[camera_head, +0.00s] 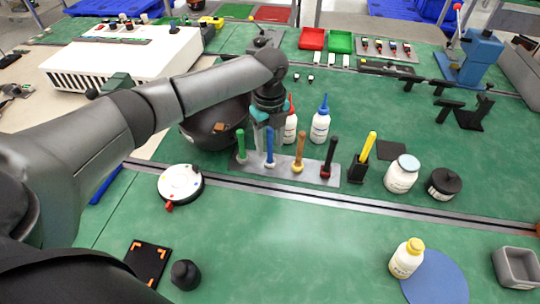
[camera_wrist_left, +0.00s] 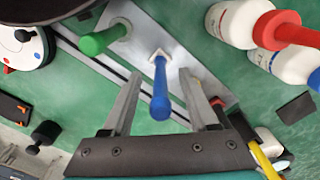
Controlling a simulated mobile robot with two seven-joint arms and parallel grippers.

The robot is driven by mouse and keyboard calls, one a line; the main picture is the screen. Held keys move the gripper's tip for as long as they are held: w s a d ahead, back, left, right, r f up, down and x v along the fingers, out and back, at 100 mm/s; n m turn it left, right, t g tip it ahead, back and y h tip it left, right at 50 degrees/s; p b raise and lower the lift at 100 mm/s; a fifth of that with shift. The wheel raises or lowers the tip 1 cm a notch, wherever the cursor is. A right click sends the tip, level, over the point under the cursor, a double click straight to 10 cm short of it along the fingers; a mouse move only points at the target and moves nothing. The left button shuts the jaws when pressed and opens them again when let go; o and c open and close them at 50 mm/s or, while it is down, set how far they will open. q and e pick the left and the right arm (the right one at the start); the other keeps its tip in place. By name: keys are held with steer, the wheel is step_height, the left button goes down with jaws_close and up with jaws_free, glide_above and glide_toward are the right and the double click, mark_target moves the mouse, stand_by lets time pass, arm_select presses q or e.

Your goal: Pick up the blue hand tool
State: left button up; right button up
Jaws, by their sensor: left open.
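The blue hand tool (camera_head: 269,146) stands upright in a grey holder plate (camera_head: 226,173), between a green-handled tool (camera_head: 241,143) and a brown-handled tool (camera_head: 299,150). In the left wrist view the blue handle (camera_wrist_left: 160,92) points toward the camera, between the two open fingers. My left gripper (camera_head: 267,138) is open above and around the blue tool's upper part, one finger on each side. The green handle (camera_wrist_left: 103,39) is outside the fingers, to the left. Whether a finger touches the blue tool cannot be told. My right gripper is not in view.
A black bowl (camera_head: 205,138) and white bottles (camera_head: 320,124) are close behind the holder. The green mat in front (camera_head: 290,240) is mostly clear.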

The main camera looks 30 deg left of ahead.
arm_select(q)
jaws_close()
stand_by(0.4)
